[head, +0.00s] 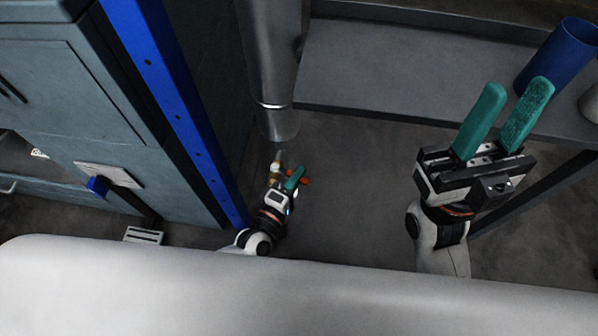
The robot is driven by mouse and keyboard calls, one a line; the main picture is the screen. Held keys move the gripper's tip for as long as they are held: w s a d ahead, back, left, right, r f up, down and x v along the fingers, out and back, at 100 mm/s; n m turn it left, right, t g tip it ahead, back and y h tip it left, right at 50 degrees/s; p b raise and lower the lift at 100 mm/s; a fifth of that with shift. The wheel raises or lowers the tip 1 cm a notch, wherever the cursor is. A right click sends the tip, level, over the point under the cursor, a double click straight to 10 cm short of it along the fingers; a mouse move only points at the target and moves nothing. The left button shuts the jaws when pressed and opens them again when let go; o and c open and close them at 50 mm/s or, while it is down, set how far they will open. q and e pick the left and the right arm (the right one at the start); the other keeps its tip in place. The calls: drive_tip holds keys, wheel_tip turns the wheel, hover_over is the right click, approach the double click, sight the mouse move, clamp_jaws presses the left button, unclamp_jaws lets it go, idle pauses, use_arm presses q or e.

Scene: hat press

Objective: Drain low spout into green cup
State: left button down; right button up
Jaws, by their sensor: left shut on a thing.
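A small brass spout (276,170) with a pale upper part sits just below the lower end of the vertical grey pipe. A red-orange handle (305,178) shows beside it. My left gripper (294,178) is low by the floor, right at the spout, with its teal fingers shut on the red-orange handle; the fingers hide part of it. My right gripper (517,90) is raised on the right, its two teal fingers apart and nothing between them. I see no green cup in the head view.
The grey pipe (268,60) and blue post (165,90) stand left of clear floor. A teal-grey cabinet (60,90) fills the left.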

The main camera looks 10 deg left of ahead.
use_arm(q)
drive_tip(key=shift+h, duration=0.3)
drive_tip(key=c, duration=1.5)
unclamp_jaws()
drive_tip(key=shift+s+a, duration=0.1)
drive_tip(key=shift+s, duration=0.1)
drive_tip(key=p+v, duration=0.2)
drive_tip(key=v, duration=0.9)
drive_tip(key=shift+s+a+r+p, duration=0.1)
drive_tip(key=shift+s+a+p, duration=0.05)
drive_tip(key=shift+s+p, duration=0.2)
